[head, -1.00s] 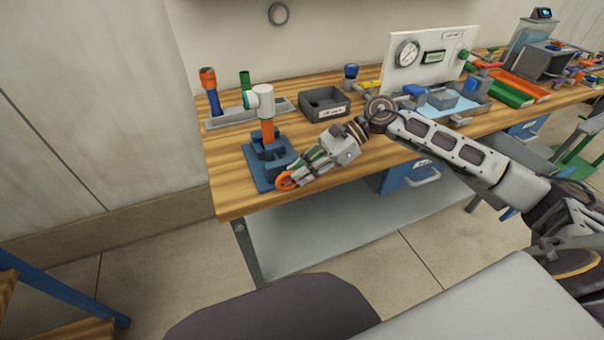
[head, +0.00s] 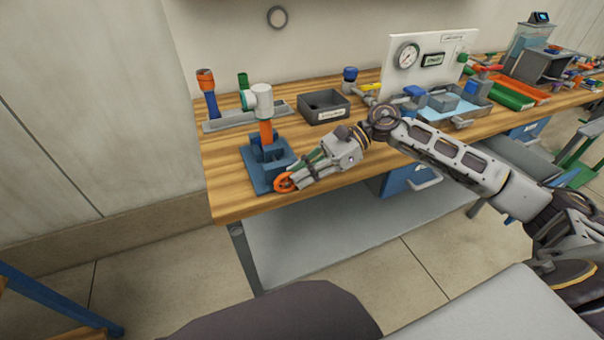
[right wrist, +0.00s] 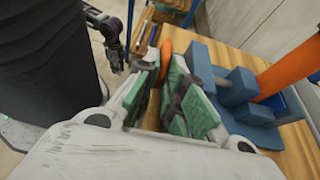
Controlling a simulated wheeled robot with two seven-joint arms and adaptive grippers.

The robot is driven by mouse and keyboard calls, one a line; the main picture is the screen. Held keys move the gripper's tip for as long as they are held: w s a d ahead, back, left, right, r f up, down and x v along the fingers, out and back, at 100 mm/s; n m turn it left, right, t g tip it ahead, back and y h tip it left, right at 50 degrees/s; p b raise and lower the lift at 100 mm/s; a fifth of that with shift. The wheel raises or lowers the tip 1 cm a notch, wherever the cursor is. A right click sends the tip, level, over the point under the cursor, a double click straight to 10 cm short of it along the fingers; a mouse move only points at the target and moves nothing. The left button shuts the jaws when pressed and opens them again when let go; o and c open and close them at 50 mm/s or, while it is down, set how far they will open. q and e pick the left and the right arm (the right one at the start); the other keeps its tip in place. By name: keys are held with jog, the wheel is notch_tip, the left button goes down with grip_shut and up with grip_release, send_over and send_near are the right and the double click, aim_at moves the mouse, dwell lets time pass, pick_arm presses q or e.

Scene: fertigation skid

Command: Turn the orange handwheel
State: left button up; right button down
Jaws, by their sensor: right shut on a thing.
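The orange handwheel (head: 284,183) is at the front of a blue vise-like fixture (head: 257,179), near the bench's front left edge. My right gripper (head: 292,180) reaches in from the right and is shut on the handwheel's rim. In the right wrist view the orange rim (right wrist: 167,58) shows between the green-padded fingers (right wrist: 165,88); the fingers hide part of the wheel. A dark gripper, apparently my left one (right wrist: 114,55), hangs at the upper left of the right wrist view, too small to read.
A dark bin (head: 324,107) and a grey tray (head: 225,122) with pipe pieces stand behind the fixture. A gauge panel (head: 428,62) and valves are further right. The wooden bench (head: 230,200) ends just in front of the handwheel.

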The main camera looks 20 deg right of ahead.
jog(key=c, duration=1.8)
grip_release()
jog(key=shift+d, duration=0.1)
jog(key=v, duration=1)
jog(key=shift+w+d+r, duration=0.1)
jog(key=shift+d, duration=0.15)
jog(key=shift+d+r, duration=0.3)
jog(key=shift+d, duration=0.3)
